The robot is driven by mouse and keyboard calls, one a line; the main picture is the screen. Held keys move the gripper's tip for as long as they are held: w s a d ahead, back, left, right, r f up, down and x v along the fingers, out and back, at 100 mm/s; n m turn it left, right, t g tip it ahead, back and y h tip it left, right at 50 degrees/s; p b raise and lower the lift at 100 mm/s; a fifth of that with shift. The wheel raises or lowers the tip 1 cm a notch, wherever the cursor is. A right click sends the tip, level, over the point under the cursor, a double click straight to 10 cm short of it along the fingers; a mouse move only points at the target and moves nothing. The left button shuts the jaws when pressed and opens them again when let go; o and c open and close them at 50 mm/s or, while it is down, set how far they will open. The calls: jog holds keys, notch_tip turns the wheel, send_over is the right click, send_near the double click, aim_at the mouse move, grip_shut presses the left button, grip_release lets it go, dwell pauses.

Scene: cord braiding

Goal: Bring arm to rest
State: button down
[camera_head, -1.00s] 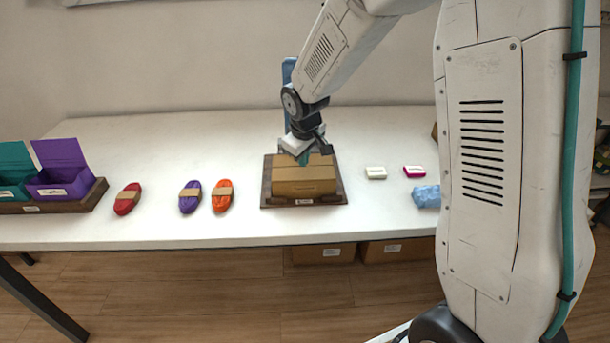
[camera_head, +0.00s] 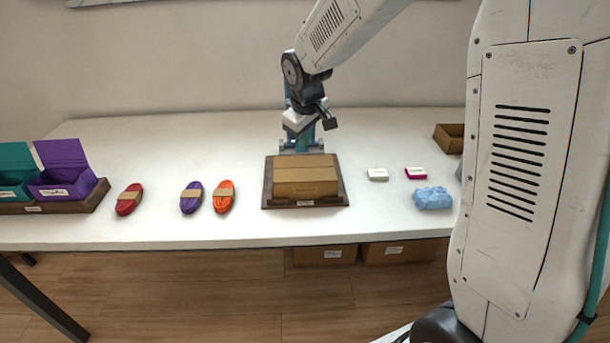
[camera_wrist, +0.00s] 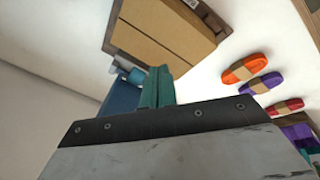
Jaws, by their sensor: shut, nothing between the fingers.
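My gripper (camera_head: 303,144) is above the back part of the white table, behind the closed cardboard box (camera_head: 304,183) in the head view. Its teal fingers (camera_wrist: 158,88) are together and empty in the wrist view. The box sits on a dark wooden tray (camera_head: 267,192) and also shows in the wrist view (camera_wrist: 160,35). It is apart from the fingers as far as I can see. A blue item (camera_wrist: 122,98) is partly hidden beyond the fingers in the wrist view.
Red (camera_head: 129,199), purple (camera_head: 191,197) and orange (camera_head: 223,196) cord bundles lie left of the box. Teal and purple open boxes (camera_head: 62,177) stand far left. White (camera_head: 377,174) and pink (camera_head: 415,172) blocks, a blue lumpy item (camera_head: 432,198) and a brown bin (camera_head: 448,138) are at right.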

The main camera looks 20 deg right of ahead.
jog(key=s+r+m+g, duration=0.1)
jog(key=s+r, duration=0.4)
jog(key=s, duration=1.3)
jog(key=s+d+r+m+y, duration=0.1)
jog(key=s+r+m, duration=0.3)
jog(key=s, duration=1.3)
jog(key=shift+s+r+m+g, duration=0.3)
jog(key=shift+s+r+g, duration=0.05)
jog(key=shift+s+g, duration=0.05)
